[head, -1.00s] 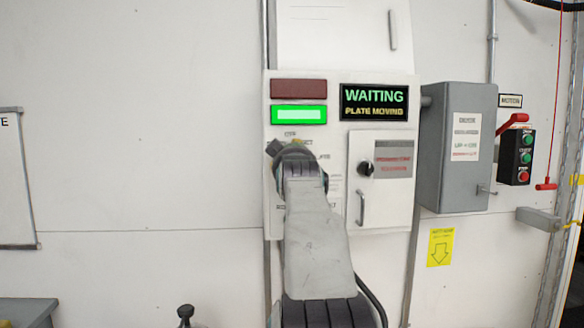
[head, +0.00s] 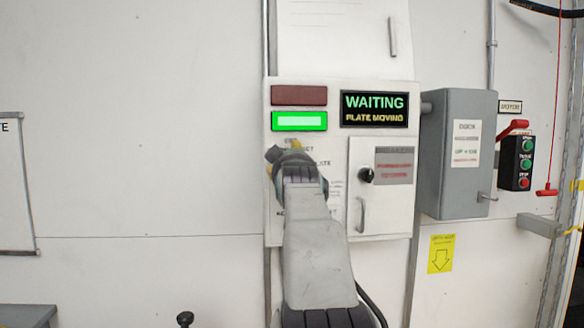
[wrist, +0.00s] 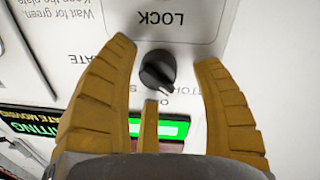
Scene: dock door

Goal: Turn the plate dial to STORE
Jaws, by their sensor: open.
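The plate dial (wrist: 157,72) is a round black knob on the white panel (head: 342,220), seen close up in the wrist view, where the printing is upside down. LOCK is printed above it there. Lettering to its right and below is partly covered by the fingers, so I cannot read STORE in full. My gripper (wrist: 164,55) is open, with tan fingers on either side of the knob and another below it. I see gaps between side fingers and knob; contact is not clear. In the head view my wrist hides the dial.
A display (head: 374,109) reads WAITING and PLATE MOVING. A green lamp (head: 299,121) is lit below a dark red one (head: 299,95). A small door (head: 381,195) with a black knob stands out right of my wrist. A grey box (head: 458,190) is farther right.

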